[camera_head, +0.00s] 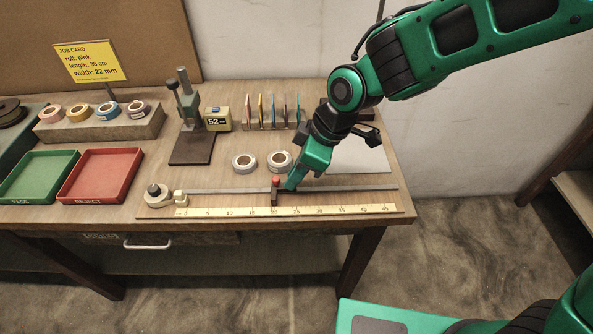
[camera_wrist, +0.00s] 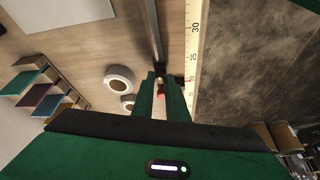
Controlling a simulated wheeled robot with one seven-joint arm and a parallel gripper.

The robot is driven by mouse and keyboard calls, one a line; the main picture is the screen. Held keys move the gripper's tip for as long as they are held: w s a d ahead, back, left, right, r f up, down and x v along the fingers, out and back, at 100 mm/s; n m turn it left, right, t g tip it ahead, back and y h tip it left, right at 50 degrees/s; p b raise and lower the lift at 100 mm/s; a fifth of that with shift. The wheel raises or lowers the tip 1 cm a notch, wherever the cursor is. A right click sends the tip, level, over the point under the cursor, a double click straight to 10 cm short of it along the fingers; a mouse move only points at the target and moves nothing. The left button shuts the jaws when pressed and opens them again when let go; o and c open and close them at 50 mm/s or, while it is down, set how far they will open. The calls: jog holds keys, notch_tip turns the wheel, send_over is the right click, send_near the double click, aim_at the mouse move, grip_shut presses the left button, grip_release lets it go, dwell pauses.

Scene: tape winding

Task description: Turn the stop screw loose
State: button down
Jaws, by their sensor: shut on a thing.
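The stop (camera_head: 274,195) is a small dark block with a red knob (camera_head: 275,182) on the metal rail (camera_head: 225,190) above the ruler, near the 20 mark. My gripper (camera_head: 291,187) points down at the rail, just right of the red knob. In the wrist view its two green fingers (camera_wrist: 160,80) are closed together around a small brass-coloured piece, which I take to be the stop screw (camera_wrist: 158,80). Some red (camera_wrist: 161,92) shows between the fingers. The fingers hide most of the screw, and its turn cannot be seen.
The ruler (camera_head: 330,210) runs along the table front. A tape roll (camera_head: 157,194) sits at the rail's left end. Two rolls (camera_head: 244,162) (camera_head: 279,161) lie behind the rail. Green (camera_head: 40,176) and red (camera_head: 101,175) trays stand left. Upright coloured cards (camera_head: 272,112) stand behind.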

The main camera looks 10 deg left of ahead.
jog(key=shift+m+t, duration=0.5)
jog(key=shift+m, duration=0.8)
jog(key=shift+r, duration=0.1)
jog(key=c, duration=1.7)
grip_release()
jog(key=shift+w, duration=0.1)
jog(key=shift+c, duration=0.2)
jog(key=v, duration=1)
jog(key=shift+r, duration=0.3)
